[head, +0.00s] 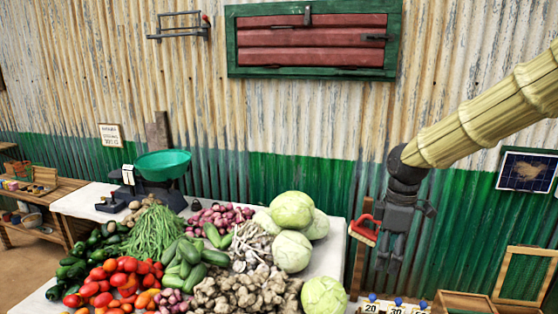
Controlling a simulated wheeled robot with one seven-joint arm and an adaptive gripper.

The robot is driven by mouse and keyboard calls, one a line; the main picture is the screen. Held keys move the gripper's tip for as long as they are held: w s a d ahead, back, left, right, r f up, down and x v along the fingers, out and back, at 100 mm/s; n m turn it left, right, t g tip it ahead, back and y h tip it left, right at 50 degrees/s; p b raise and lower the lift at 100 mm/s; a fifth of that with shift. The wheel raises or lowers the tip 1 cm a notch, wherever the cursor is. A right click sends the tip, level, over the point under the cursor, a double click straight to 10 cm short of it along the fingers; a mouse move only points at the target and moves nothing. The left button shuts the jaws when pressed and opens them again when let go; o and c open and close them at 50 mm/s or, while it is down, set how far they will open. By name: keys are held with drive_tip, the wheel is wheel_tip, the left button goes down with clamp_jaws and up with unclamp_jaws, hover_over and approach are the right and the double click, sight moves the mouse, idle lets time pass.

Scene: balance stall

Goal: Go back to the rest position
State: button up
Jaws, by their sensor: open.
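My gripper (390,258) hangs at the right in the head view, pointing down at the end of my arm. Its fingers look empty, with a small gap between them. It is to the right of the produce table (335,250) and in front of the corrugated wall.
The table holds cabbages (292,210), ginger (245,292), tomatoes (118,282) and a scale with a green pan (163,164). Price tags (395,306) and wooden crates (468,301) stand at the lower right.

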drive_tip(key=s+a+f+m, duration=0.2)
drive_tip(key=s+f, duration=0.1)
drive_tip(key=f, duration=0.7)
drive_tip(key=s+a+f+m+y, duration=0.1)
drive_tip(key=s+a+f+m, duration=0.15)
drive_tip(key=f, duration=0.65)
drive_tip(key=s+a+f+m, duration=0.15)
drive_tip(key=s+f, duration=0.25)
drive_tip(key=f, duration=0.6)
drive_tip(key=s+d+f+m+h, duration=0.15)
drive_tip(key=s+f+m, duration=0.25)
drive_tip(key=s+f, duration=0.65)
drive_tip(key=s+d+f+m, duration=0.2)
drive_tip(key=s+f+m, duration=0.2)
drive_tip(key=s+f, duration=0.7)
drive_tip(key=s+f+b, duration=0.3)
drive_tip(key=f+b, duration=0.4)
drive_tip(key=b, duration=0.3)
drive_tip(key=shift+s+a+f, duration=0.15)
drive_tip(key=shift+f, duration=0.25)
